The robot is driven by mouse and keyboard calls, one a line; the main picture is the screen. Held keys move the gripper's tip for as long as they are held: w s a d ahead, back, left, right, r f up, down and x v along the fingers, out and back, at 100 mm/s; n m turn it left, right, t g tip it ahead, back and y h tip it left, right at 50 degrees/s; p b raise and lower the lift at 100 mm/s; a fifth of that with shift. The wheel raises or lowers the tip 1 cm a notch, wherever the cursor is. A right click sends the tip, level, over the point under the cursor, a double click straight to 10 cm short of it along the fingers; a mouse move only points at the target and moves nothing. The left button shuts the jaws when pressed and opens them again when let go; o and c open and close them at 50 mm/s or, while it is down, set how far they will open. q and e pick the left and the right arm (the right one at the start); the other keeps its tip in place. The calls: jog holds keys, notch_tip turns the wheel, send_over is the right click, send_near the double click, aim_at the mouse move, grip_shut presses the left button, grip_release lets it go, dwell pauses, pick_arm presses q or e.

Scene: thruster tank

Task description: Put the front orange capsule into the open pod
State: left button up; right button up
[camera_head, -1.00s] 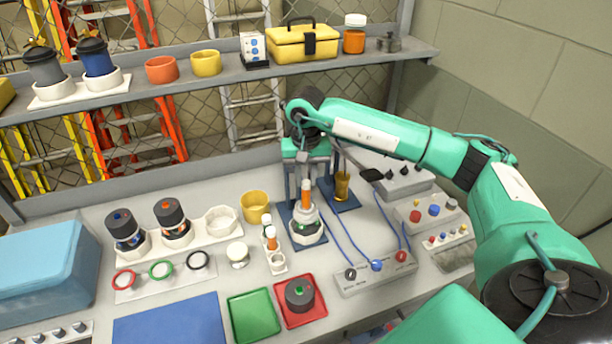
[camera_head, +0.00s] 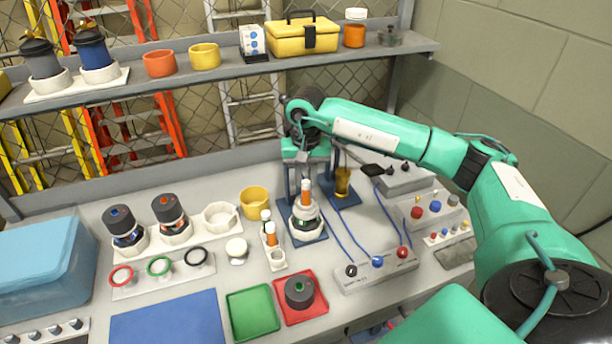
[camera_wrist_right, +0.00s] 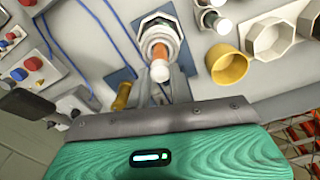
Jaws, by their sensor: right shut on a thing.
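The orange capsule (camera_head: 306,191) has a white end and stands upright at the mouth of the open pod. The open pod (camera_head: 307,229), white with a grey body, stands on a blue mat (camera_head: 318,242). In the wrist view the capsule's white end (camera_wrist_right: 160,71) faces me, and the pod's rim (camera_wrist_right: 157,30) shows around the far end. My right gripper (camera_head: 306,186) comes from above and is shut on the capsule, a finger on each side. How deep the capsule sits in the pod is hidden. My left gripper is out of view.
A white rack (camera_head: 278,262) with other capsules stands left of the pod, near a yellow cup (camera_head: 254,202). A gold cylinder (camera_head: 342,182) stands behind right. Blue cables run to a grey connector box (camera_head: 375,271) at front right. A red tray (camera_head: 318,308) lies in front.

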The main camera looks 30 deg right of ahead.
aim_at(306, 182)
jog(key=shift+f, duration=0.15)
jog(key=shift+f+b, duration=0.55)
jog(key=shift+b, duration=0.05)
jog(key=shift+f+b, duration=0.3)
jog(key=shift+f+b, duration=0.7)
jog(key=shift+f, duration=0.05)
jog(key=o, duration=0.8)
jog(key=shift+o, duration=0.2)
notch_tip(306, 182, up, 14)
jog(key=b, duration=0.3)
